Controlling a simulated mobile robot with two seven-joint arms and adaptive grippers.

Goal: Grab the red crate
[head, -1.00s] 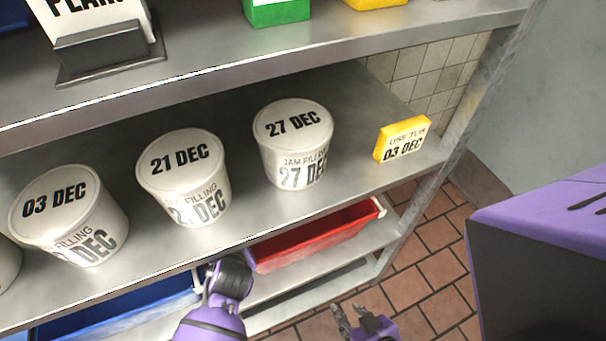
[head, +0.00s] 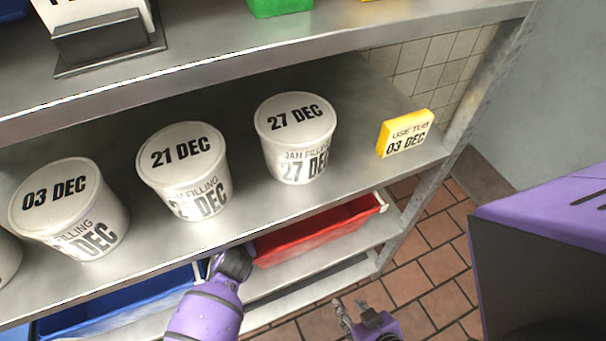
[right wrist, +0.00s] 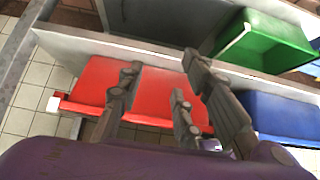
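The red crate (head: 322,230) sits on a lower shelf under the tubs. Its left end is hidden behind one of my purple arm parts. My right gripper (head: 351,307) is below and in front of the crate in the head view, apart from it and empty. In the right wrist view the red crate (right wrist: 160,94) shows beyond and between the spread fingers of the right gripper (right wrist: 162,82). I see no fingers of my left gripper.
A blue crate (head: 120,300) stands left of the red one. The wrist view also shows a green crate (right wrist: 262,45). White tubs, such as the 27 DEC tub (head: 295,135), and a yellow box (head: 405,133) stand on the shelf above. A metal post (head: 425,195) is at right.

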